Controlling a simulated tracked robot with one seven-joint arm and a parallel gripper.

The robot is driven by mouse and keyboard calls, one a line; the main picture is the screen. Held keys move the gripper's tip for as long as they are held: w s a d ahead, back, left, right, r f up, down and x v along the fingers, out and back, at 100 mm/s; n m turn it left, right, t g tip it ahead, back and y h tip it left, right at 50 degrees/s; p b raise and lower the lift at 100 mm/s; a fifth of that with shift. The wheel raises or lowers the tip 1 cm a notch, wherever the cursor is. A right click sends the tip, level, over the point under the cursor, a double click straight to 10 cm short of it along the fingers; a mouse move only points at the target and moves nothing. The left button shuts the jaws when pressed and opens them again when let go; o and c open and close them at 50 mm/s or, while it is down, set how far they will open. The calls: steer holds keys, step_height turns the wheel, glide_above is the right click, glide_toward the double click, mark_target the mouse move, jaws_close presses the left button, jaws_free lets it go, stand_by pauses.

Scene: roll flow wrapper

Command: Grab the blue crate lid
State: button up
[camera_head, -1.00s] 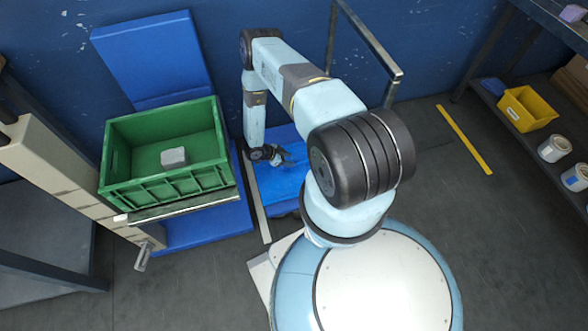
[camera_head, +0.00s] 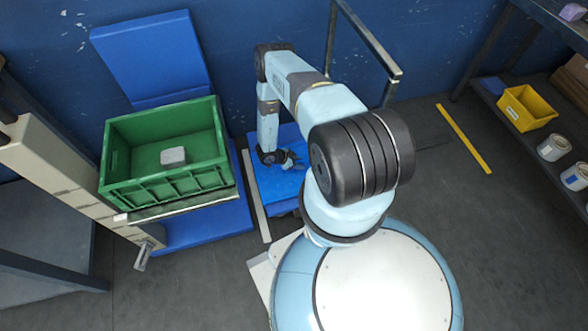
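Several flat blue pieces are in view, and I cannot tell for certain which is the crate lid. One blue panel (camera_head: 280,190) lies low, under and beside my gripper. Another blue panel (camera_head: 152,55) leans upright on the back wall. My gripper (camera_head: 296,161) is at the end of the downward-hanging arm, just over the low blue panel, fingers pointing right. Its fingers look spread and hold nothing visible. Whether they touch the panel is too small to tell. My arm hides the panel's right part.
A green crate (camera_head: 115,165) with a grey block (camera_head: 173,156) inside stands left of my gripper, above a blue base (camera_head: 205,228). A metal rail frame (camera_head: 366,38) stands behind the arm. A yellow bin (camera_head: 528,108) is on the right shelf. Open floor lies at right.

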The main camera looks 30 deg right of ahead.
jaws_close()
steer(key=shift+r, duration=0.15)
stand_by(0.4)
